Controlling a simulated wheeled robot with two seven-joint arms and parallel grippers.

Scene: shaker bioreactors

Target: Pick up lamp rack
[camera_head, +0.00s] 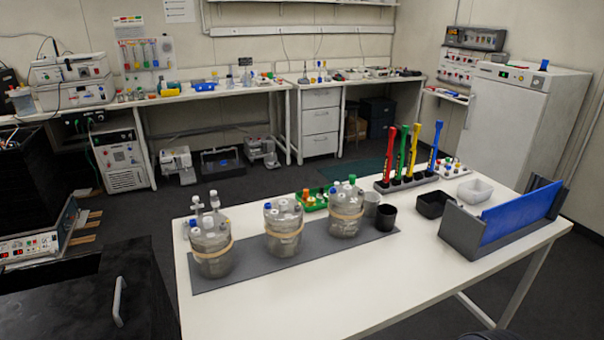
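A dark rack (406,184) stands at the back right of the white table. It holds several upright coloured sticks, with red, green and yellow ones clear to see; this looks like the lamp rack, though I cannot tell for sure that the sticks are lamps. Its base rests on the table top. Neither of my grippers is in view.
Three lidded vessels (283,243) stand on a grey mat (225,285). Near the rack are a black cup (386,217), a black bin (433,205), a white bin (475,190) and a knob tray (453,170). A blue-and-grey holder (510,220) stands right. The table's front (400,285) is clear.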

